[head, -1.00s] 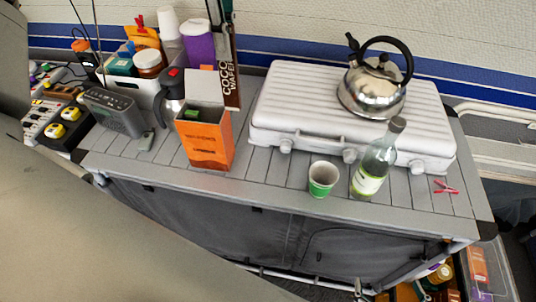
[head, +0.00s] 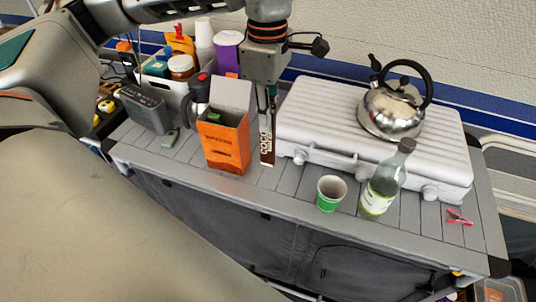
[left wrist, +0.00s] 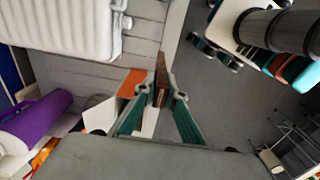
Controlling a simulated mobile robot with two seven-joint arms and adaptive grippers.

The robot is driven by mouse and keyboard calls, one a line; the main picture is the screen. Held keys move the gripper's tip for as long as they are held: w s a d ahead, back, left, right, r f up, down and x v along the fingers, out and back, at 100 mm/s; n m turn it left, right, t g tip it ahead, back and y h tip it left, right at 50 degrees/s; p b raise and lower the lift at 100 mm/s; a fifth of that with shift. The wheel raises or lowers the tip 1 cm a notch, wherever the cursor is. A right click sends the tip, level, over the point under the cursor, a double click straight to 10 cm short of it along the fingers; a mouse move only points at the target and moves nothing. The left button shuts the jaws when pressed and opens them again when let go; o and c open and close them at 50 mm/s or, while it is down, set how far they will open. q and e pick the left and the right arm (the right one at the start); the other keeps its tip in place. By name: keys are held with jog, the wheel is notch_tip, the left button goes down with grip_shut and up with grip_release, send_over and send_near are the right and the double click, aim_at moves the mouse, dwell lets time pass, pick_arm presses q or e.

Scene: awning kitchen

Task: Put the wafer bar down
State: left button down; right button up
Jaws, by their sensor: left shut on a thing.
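The wafer bar (head: 267,143) is a thin dark brown bar with white lettering, held upright just right of the open orange box (head: 223,146). My left gripper (head: 267,98) comes from above and is shut on its upper part. The bar's lower end shows close to the slatted grey table top (head: 300,186); I cannot tell whether it touches. In the left wrist view the bar (left wrist: 161,76) shows as a narrow brown strip between the fingertips (left wrist: 160,97). My right gripper is not in view.
A white ribbed case (head: 340,113) with a steel kettle (head: 391,113) on it stands right of the bar. A green cup (head: 330,194), a glass bottle (head: 384,180) and a red clip (head: 459,216) are farther right. A grey radio (head: 145,108) stands left of the orange box.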

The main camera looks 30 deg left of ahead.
aim_at(268, 164)
pick_arm(q)
notch_tip(268, 164, down, 11)
jog(key=shift+f, duration=0.1)
dwell(0.4)
jog(key=shift+f, duration=0.15)
jog(key=c, duration=2.1)
grip_release()
notch_tip(268, 164, up, 12)
jog(key=shift+r, duration=0.25)
